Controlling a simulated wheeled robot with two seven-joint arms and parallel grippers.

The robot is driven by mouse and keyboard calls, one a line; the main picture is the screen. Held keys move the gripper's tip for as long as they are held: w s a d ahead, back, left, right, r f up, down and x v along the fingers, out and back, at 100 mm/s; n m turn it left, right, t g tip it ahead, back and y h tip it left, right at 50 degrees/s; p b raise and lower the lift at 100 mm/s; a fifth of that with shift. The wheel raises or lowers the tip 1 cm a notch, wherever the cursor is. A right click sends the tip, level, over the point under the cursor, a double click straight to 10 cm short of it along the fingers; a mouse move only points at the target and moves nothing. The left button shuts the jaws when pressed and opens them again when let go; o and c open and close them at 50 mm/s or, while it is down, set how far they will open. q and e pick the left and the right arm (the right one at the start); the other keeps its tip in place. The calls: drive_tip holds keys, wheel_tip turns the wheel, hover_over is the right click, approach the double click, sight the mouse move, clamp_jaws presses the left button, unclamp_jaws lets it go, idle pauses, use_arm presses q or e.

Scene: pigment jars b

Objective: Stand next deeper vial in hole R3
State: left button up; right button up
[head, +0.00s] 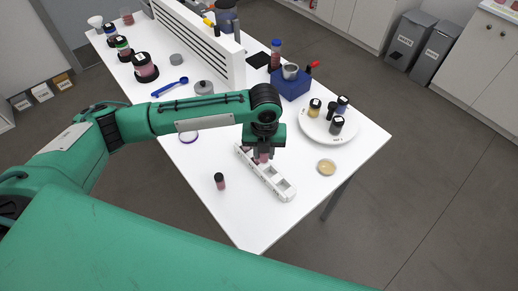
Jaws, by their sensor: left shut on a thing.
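My left gripper (264,151) points down over the white rack (283,189) and is shut on a pinkish vial (263,158). The vial's lower end is at the rack, but I cannot tell whether it is inside a hole. Dark reddish content shows in the rack's far end beside the gripper, partly hidden by it. The rack's near holes look empty; their labels are too small to read. Another vial (219,181), dark-capped with pink-red content, stands on the table left of the rack. My right gripper is not in view.
A round white plate (318,137) with several small jars stands right of the rack, near a shallow tan dish (327,167). A blue block-shaped device (290,86) and a white slatted divider (205,45) are behind. The table's near corner is clear.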

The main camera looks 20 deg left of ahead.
use_arm(q)
drive_tip(key=shift+w+d+m+p, duration=0.15)
drive_tip(key=shift+d+m+p, duration=0.15)
drive_tip(key=shift+m, duration=0.95)
drive_tip(key=shift+w+d+m+p, duration=0.15)
drive_tip(key=shift+d+m, duration=0.25)
drive_tip(key=shift+m, duration=0.9)
drive_tip(key=shift+w+d+m+p, duration=0.1)
drive_tip(key=shift+d+m+p, duration=0.25)
drive_tip(key=shift+m, duration=0.9)
drive_tip(key=shift+r, duration=0.1)
drive_tip(key=shift+f+b, duration=1.2)
drive_tip(key=shift+f, duration=1.75)
drive_tip(key=shift+p, duration=0.75)
